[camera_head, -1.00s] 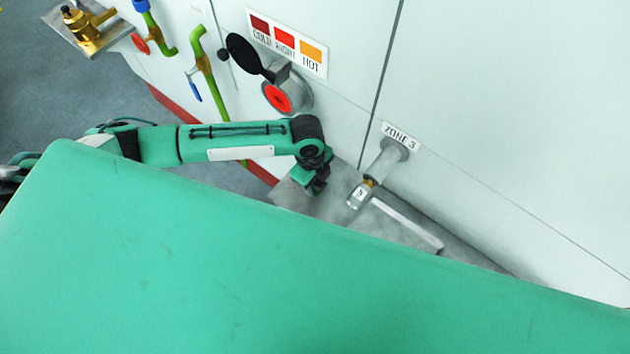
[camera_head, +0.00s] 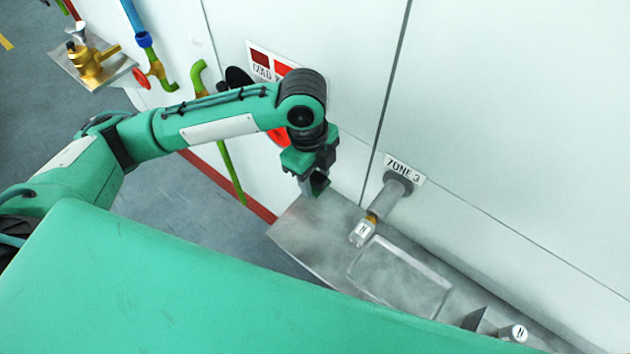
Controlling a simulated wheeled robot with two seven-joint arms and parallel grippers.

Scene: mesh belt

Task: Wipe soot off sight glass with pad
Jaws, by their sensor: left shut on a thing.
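The sight glass (camera_head: 277,137) is a red disc on the white wall panel, now mostly hidden behind my left arm. Its black flap cover (camera_head: 238,77) stands open at its upper left, partly covered by the arm. My left gripper (camera_head: 314,185) is below and to the right of the glass, pointing down above the grey metal shelf. It is shut on a small dark thing, probably the pad, which barely shows between the fingers. Soot on the glass cannot be made out. My right gripper is not in view.
The metal shelf (camera_head: 310,244) runs along the wall, with a shallow tray (camera_head: 400,278) on it. A grey pipe stub (camera_head: 392,198) sticks out under the ZONE 3 label (camera_head: 405,168). A brass valve (camera_head: 90,60) and green pipes are at left.

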